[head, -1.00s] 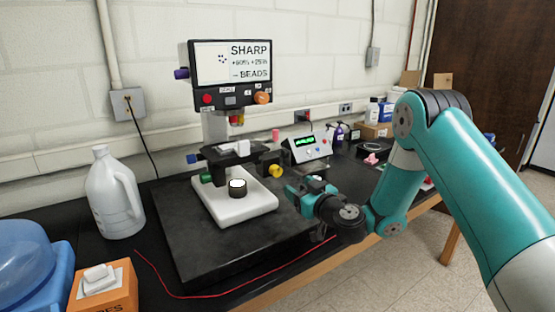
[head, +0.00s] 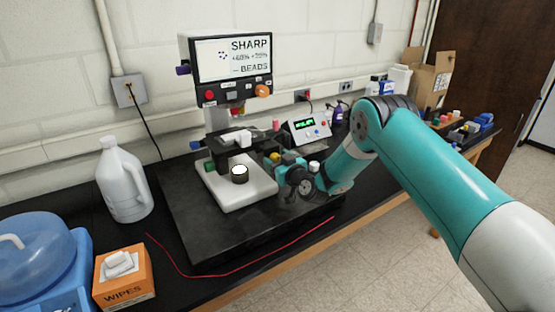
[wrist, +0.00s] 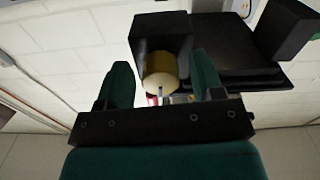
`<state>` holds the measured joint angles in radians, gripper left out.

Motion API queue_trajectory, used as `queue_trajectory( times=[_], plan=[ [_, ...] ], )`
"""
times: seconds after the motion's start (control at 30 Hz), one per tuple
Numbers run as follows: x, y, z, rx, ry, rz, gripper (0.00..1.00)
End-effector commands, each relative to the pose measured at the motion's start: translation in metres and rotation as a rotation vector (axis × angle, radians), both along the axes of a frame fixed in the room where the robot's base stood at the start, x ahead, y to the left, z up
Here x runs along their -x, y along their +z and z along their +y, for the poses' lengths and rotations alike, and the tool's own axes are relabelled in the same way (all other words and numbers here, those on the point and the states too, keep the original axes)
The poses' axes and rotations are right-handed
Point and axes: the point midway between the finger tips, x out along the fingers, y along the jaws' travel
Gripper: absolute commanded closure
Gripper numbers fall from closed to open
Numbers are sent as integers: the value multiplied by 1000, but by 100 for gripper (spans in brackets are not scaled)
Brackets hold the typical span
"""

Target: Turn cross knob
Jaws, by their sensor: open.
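A black microscope-like instrument (head: 231,60) with a screen stands on a dark slab. A yellow round knob (head: 275,157) sticks out from the right of its stage, partly hidden by my gripper (head: 284,166). In the wrist view the yellow knob (wrist: 160,72) is a short cylinder with a pale end face, set on a black block. My gripper (wrist: 160,78) is open, with one green finger on each side of the knob. Whether the fingers touch it I cannot tell. I cannot read a label naming the cross knob.
A white base with a small round dish (head: 240,174) lies left of my gripper. A grey control box (head: 307,129) stands behind it. A red wire (head: 240,270) runs along the bench front. A white jug (head: 124,180) and wipes box (head: 124,278) are at left.

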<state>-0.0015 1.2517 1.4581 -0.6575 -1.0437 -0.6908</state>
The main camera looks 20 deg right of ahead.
Motion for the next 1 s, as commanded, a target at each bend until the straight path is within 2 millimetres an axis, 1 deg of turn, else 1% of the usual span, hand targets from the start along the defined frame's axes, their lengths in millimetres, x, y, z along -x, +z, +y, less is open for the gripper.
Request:
queue_trajectory(
  times=[0.03,0.07,0.1,0.27,0.47,0.67,0.87,1.0],
  plan=[
    [0,0,0,0,0,0,39],
    [0,0,0,0,0,0,41],
    [0,0,0,0,0,0,50],
    [0,0,0,0,0,0,87],
    [0,0,0,-6,0,2,88],
    [0,-2,0,-54,0,16,88],
    [0,-4,0,-173,0,55,88],
    [0,-4,0,-291,0,92,88]
  ],
)
